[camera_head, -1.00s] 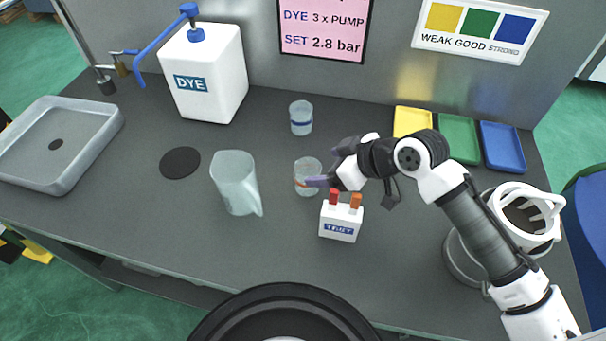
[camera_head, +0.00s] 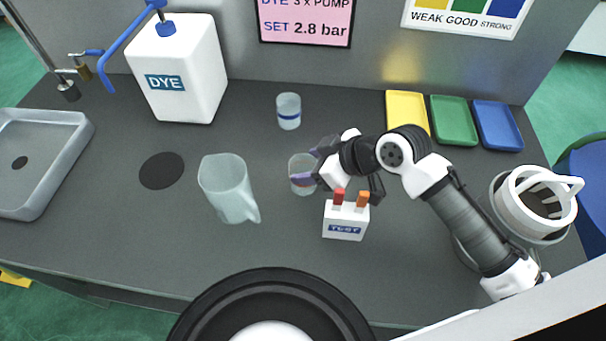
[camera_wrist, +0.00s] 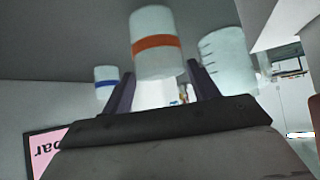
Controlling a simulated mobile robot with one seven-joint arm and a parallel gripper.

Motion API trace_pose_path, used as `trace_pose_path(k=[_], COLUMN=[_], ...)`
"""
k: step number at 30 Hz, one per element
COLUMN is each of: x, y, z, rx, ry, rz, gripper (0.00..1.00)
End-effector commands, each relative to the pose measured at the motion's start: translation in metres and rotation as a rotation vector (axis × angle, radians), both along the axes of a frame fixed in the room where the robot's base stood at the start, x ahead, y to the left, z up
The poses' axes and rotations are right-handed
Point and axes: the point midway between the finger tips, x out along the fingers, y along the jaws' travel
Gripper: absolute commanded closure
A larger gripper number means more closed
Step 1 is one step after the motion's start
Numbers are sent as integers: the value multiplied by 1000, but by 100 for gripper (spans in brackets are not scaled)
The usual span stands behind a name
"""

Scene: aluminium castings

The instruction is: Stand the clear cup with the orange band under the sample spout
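The clear cup with the orange band (camera_head: 299,188) stands upright on the dark bench, partly covered by my gripper. In the wrist view the picture is inverted and the cup (camera_wrist: 157,46) shows its orange band clearly. My gripper (camera_head: 308,165) reaches the cup from the right with its purple fingers apart, one on each side. In the wrist view the gripper (camera_wrist: 160,68) shows a narrow space beside the cup, with no clear contact. A spout with a dark end (camera_head: 68,90) hangs at the upper left from a pipe with a brass fitting.
A blue-banded cup (camera_head: 288,112) stands behind, a clear jug (camera_head: 228,190) to the left. A white TEST box (camera_head: 345,221) stands just in front of my gripper. A DYE container (camera_head: 178,75), black disc (camera_head: 161,170) and grey basin (camera_head: 62,168) are left. Coloured trays (camera_head: 451,124) lie right.

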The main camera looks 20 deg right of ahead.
Motion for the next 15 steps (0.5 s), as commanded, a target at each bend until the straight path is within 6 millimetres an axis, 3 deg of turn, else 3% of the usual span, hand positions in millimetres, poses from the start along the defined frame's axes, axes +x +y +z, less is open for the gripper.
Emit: trace_pose_path(k=[1, 10, 15], x=[0, 0, 0], y=[0, 0, 0], z=[0, 0, 0], rx=[0, 0, 0], ry=[0, 0, 0], rz=[0, 0, 0], gripper=[47, 86, 86])
